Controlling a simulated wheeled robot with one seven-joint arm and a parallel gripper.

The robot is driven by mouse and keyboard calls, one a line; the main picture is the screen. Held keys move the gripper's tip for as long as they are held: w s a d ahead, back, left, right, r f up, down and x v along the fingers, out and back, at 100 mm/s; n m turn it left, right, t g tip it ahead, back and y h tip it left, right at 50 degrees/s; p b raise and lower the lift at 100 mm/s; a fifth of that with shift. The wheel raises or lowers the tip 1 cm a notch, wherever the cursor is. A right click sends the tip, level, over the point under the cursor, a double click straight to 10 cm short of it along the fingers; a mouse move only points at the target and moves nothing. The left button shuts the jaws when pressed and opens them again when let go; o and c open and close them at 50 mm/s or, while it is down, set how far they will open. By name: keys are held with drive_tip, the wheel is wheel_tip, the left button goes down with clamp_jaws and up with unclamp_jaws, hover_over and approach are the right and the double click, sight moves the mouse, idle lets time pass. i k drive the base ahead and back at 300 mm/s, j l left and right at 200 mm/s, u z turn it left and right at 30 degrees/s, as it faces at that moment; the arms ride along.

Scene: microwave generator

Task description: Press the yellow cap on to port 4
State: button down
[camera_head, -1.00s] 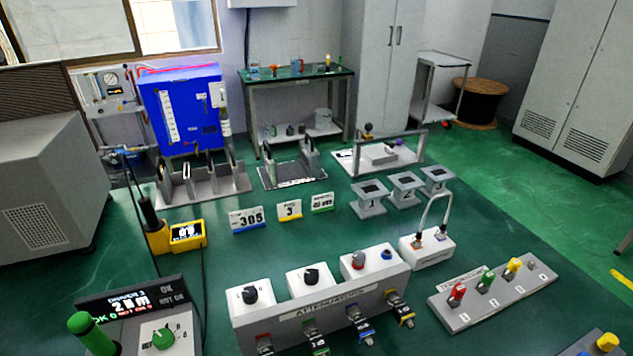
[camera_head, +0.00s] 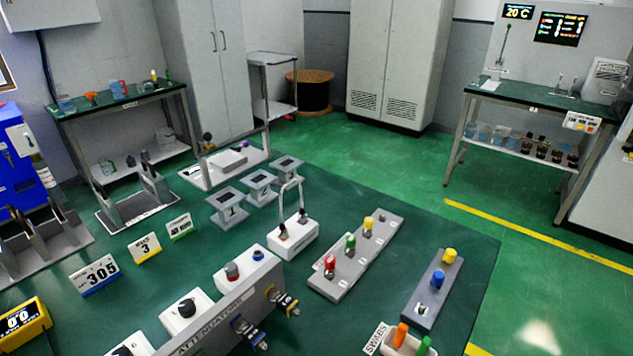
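The long grey port strip (camera_head: 340,279) lies on the green table in the head view. It carries a red cap (camera_head: 330,265), a green cap (camera_head: 350,243) and a yellow cap (camera_head: 368,223) in a row. A bare port (camera_head: 383,214) shows at its far end. I cannot read its port numbers. A smaller grey block (camera_head: 424,309) to the right holds a blue cap (camera_head: 438,279) and a second yellow cap (camera_head: 450,256), both upright. My gripper is not in view.
A white swab holder (camera_head: 393,346) with orange and green swabs stands in front of the smaller block. The attenuator box (camera_head: 222,318) with cable connectors and a white box with a looped handle (camera_head: 293,236) stand left of the strip. Bare table lies behind the smaller block.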

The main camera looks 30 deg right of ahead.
sight(450, 255)
drive_tip(key=i+l+z, duration=0.15)
drive_tip(key=i+l, duration=0.15)
drive_tip(key=l, duration=0.2)
drive_tip(key=i+l+z, duration=0.2)
drive_tip(key=i+l, duration=0.15)
drive_tip(key=l, duration=0.15)
